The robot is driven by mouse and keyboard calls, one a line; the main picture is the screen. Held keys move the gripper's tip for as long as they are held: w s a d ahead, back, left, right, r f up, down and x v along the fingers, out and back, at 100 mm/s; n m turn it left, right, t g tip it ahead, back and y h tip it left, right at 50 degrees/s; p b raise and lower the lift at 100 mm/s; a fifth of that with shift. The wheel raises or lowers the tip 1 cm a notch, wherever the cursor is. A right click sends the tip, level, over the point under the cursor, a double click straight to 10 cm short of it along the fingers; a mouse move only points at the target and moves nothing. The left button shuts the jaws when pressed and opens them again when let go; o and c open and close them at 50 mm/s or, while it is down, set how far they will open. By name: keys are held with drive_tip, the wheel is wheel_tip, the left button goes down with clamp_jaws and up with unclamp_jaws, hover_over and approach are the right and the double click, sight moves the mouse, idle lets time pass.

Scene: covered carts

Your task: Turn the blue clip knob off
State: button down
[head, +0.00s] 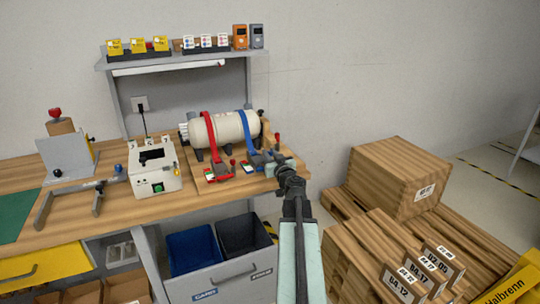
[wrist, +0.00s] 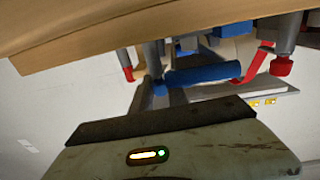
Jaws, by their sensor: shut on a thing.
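A cream cylinder (head: 225,129) lies on a wooden board on the bench, crossed by a red strap (head: 208,127) and a blue strap (head: 246,122). The blue clip (head: 256,159) sits at the foot of the blue strap. My gripper (head: 281,166) is at the right of the blue clip and hides part of it. In the wrist view the blue clip knob (wrist: 202,74) shows as a blue bar just ahead of my gripper (wrist: 160,110). My gripper is shut on it, though the exact contact is hard to see. A red knob (wrist: 281,65) shows to the right.
A white box with a green button (head: 157,170) and a grey clamp frame (head: 75,192) stand left on the bench (head: 120,208). A blue bin (head: 193,250) and dark bin are below.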

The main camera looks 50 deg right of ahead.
drive_tip(key=shift+m+g+h, duration=0.6)
drive_tip(key=shift+m+h, duration=0.2)
drive_tip(key=shift+h, duration=0.3)
drive_tip(key=c, duration=1.3)
unclamp_jaws()
